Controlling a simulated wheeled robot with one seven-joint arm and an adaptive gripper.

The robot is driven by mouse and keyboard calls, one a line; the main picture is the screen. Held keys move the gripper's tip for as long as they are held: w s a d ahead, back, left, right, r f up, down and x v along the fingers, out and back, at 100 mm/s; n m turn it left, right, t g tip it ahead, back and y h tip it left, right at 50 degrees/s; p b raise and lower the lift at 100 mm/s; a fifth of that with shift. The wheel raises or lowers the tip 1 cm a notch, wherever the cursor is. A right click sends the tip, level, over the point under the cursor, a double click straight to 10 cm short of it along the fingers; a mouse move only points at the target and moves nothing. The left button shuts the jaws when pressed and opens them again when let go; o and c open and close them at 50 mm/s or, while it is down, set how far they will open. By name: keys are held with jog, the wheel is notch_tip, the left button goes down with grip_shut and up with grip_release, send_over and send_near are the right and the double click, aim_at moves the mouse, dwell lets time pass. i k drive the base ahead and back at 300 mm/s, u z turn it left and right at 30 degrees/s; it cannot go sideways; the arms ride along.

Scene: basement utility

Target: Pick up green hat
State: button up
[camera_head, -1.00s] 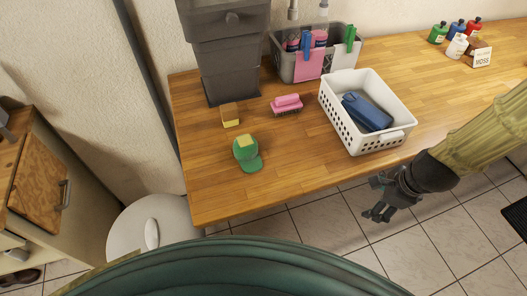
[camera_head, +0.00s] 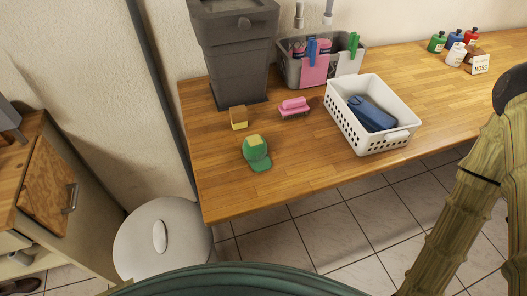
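The green hat (camera_head: 256,152) is a small cap with a yellow patch on top. It lies on the wooden counter (camera_head: 300,162) near the front left edge, its brim toward the lower right. Nothing touches it. My arm, with bamboo-like links, shows at the right edge, well away from the hat. My gripper is out of the frame.
A yellow block (camera_head: 239,118) and a pink brush (camera_head: 294,107) lie behind the hat. A white basket (camera_head: 373,143) with a blue case (camera_head: 371,112) stands to its right. A grey bin (camera_head: 236,60) stands behind. A white round lidded bin (camera_head: 165,240) is below the counter's left end.

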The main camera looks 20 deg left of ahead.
aim_at(255, 147)
jog(key=u, duration=1.4)
jog(key=k, duration=0.6)
jog(key=z, duration=0.5)
jog(key=i, duration=0.45)
jog(key=u, duration=0.05)
